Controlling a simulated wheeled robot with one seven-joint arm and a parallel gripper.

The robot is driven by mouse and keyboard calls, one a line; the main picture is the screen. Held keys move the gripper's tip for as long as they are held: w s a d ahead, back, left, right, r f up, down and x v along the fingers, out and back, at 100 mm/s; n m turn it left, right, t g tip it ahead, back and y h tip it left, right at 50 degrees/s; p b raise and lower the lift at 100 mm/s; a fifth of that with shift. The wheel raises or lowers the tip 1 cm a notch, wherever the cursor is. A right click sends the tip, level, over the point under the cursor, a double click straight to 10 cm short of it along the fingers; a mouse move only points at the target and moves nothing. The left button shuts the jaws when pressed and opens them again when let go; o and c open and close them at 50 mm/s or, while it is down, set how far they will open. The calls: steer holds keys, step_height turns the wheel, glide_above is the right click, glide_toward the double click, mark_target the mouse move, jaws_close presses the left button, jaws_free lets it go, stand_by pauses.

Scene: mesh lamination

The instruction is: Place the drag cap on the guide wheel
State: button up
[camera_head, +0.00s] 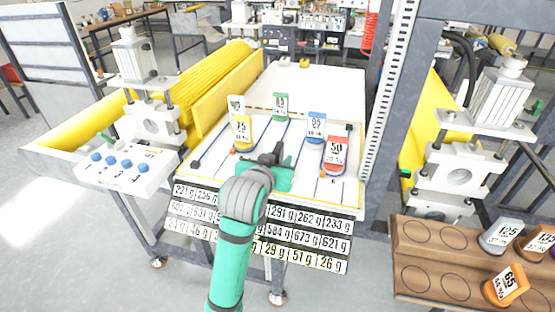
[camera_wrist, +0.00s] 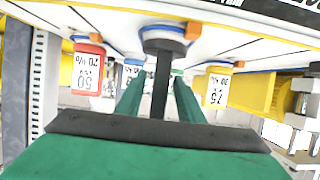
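My gripper (camera_head: 277,158), teal with a dark crossbar, is low over the near middle of the white table. In the wrist view its two green fingers (camera_wrist: 160,95) stand apart. A narrow dark stem (camera_wrist: 162,75) under a dark round head (camera_wrist: 165,40) shows between them with gaps on both sides; I cannot tell whether it is a guide wheel or a cap. Numbered caps stand around it: red 50 (camera_head: 334,153), yellow 75 (camera_head: 242,131), blue (camera_head: 316,125) and green (camera_head: 281,104). Red (camera_wrist: 88,75) and yellow (camera_wrist: 215,90) flank the fingers in the wrist view.
A wooden rack (camera_head: 440,258) at lower right has empty round recesses and several caps, including grey 125 (camera_head: 501,233) and orange 65 (camera_head: 507,285). A plate of gram labels (camera_head: 335,245) fronts the table. A grey upright (camera_head: 385,110) borders its right side.

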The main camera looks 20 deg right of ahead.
steer(key=shift+r, duration=0.25)
steer(key=v, duration=1.2)
